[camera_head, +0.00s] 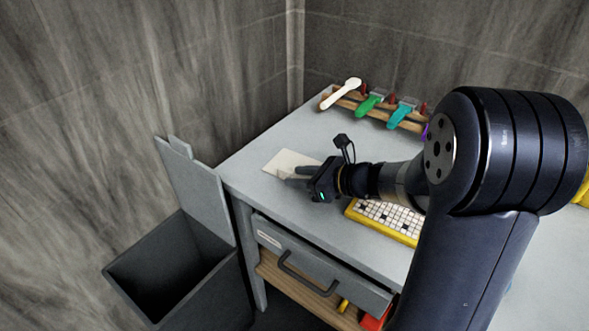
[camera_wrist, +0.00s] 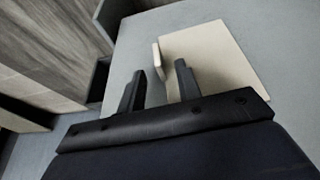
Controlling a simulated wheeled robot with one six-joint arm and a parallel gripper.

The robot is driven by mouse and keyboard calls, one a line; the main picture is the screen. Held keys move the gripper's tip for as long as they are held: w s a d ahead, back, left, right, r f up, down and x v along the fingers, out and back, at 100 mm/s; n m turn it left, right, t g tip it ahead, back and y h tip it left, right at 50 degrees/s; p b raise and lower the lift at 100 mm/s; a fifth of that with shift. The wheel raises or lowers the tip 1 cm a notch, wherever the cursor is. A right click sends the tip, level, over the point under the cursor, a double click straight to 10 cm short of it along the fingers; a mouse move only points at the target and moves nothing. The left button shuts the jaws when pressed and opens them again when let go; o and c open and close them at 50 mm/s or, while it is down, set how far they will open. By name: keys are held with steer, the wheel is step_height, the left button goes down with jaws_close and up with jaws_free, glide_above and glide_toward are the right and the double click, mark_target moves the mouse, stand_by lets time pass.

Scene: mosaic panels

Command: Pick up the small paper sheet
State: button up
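A cream paper sheet (camera_head: 289,159) lies flat on the grey tabletop near its left side. In the wrist view the sheet (camera_wrist: 222,62) is at the upper right, partly behind the right finger. A small thin cream piece (camera_wrist: 157,60) shows beside the sheet's left edge, just beyond the gap between the fingertips; I cannot tell whether it is separate from the sheet. My gripper (camera_head: 284,176) is low over the sheet's near edge. In the wrist view my gripper's fingers (camera_wrist: 160,68) are apart, with no clear contact on either cream thing.
A yellow-framed mosaic panel (camera_head: 388,220) lies right of my gripper, partly hidden by my arm. A wooden rack (camera_head: 345,103) with coloured tools stands at the back. An open grey bin (camera_head: 178,270) stands left of the table. A drawer (camera_head: 310,266) sits under the tabletop.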

steer(key=shift+x, duration=0.8)
steer(key=shift+c, duration=0.3)
jaws_close()
